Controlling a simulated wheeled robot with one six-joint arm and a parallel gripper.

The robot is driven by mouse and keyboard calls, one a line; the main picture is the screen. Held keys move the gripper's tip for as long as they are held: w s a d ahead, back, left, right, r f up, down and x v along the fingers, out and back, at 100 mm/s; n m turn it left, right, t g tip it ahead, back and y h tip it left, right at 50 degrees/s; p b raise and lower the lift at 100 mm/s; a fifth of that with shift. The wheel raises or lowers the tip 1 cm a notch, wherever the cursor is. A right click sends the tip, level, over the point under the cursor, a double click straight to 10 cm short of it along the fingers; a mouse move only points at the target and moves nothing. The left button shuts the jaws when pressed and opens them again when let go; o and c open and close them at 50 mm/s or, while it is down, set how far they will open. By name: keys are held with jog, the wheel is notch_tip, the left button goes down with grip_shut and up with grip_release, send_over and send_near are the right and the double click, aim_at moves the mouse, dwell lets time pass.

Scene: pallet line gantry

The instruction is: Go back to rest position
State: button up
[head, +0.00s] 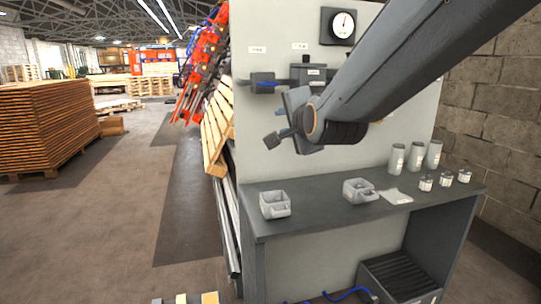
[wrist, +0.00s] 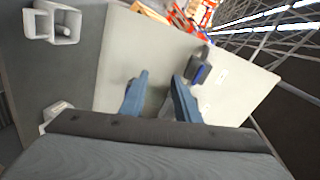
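My gripper (head: 276,122) is in the air in front of the pale upright panel (head: 270,28), above the grey worktop (head: 322,215). In the wrist view my gripper (wrist: 160,76) has its two blue-grey fingers apart, with only the panel seen between them. It appears to hold nothing. My arm reaches in from the upper right in the head view and hides part of the panel.
Two grey bins (head: 274,211) (head: 358,197) stand on the worktop. Several canisters and small jars (head: 425,184) stand at right, beside a white sheet (head: 396,197). A gauge (head: 342,24) and a blue-marked fitting (head: 263,84) are on the panel. Open floor lies left.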

jog(key=s+d+f+n+g+h+p, duration=0.15)
jog(key=s+d+f+n+g, duration=0.35)
jog(key=f, duration=0.5)
jog(key=s+d+f+n+g+h, duration=0.25)
jog(key=s+d+f, duration=0.35)
jog(key=f, duration=0.4)
jog(key=s+d+f+n+g, duration=0.2)
jog(key=s+f+g, duration=0.1)
jog(key=s, duration=0.5)
jog(key=s+d+f+n+g+p, duration=0.1)
jog(key=s+d+f+n+g, duration=0.1)
jog(key=s, duration=0.6)
jog(key=shift+s+d+f+n+g, duration=0.5)
jog(key=shift+f+g, duration=0.35)
jog(key=shift+g, duration=0.4)
jog(key=shift+w+a, duration=0.15)
